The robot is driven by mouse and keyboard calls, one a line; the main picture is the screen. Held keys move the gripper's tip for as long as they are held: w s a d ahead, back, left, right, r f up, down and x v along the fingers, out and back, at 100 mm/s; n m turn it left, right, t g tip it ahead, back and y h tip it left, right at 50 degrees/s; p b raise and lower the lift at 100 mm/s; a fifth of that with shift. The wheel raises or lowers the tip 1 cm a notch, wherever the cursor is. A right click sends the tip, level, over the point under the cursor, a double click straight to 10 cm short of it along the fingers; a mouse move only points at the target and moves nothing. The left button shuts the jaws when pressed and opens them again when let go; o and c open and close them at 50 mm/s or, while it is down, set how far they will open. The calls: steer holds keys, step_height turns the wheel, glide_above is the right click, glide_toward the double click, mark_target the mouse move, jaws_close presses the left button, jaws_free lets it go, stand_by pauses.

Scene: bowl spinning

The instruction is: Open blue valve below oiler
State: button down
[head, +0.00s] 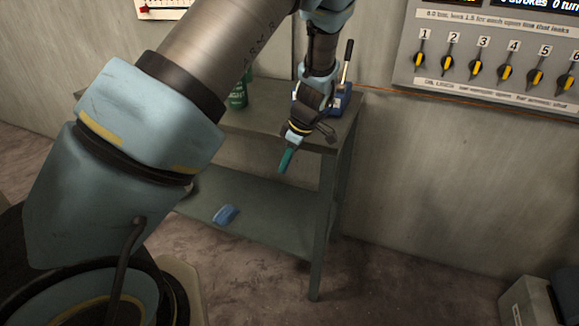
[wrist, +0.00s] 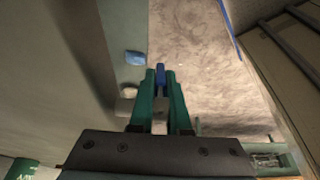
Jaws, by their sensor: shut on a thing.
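My gripper (head: 286,160) has green fingers and points down in front of the bench edge in the head view. In the wrist view its fingers (wrist: 161,92) are close together, shut on a narrow blue piece that looks like the blue valve's handle (wrist: 160,75). The rest of the valve is hidden, and in the head view my gripper covers it. A blue device with an upright black-gripped lever (head: 346,62), perhaps the oiler, stands on the bench behind my wrist and is partly hidden.
A grey bench (head: 262,122) with a lower shelf holds a green bottle (head: 238,94). A blue item (head: 225,214) lies on the shelf. A panel with numbered yellow-black knobs (head: 490,60) hangs at right. The floor before the bench is clear.

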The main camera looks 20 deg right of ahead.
steer(key=shift+w+a+r+t+y, duration=0.2)
steer(key=shift+w+t+y, duration=0.05)
steer(key=shift+t+y, duration=0.45)
steer(key=c, duration=0.9)
jaws_free()
steer(key=b+v, duration=0.2)
steer(key=v, duration=0.8)
steer(key=shift+s+d+r, duration=0.2)
steer(key=shift+r, duration=0.1)
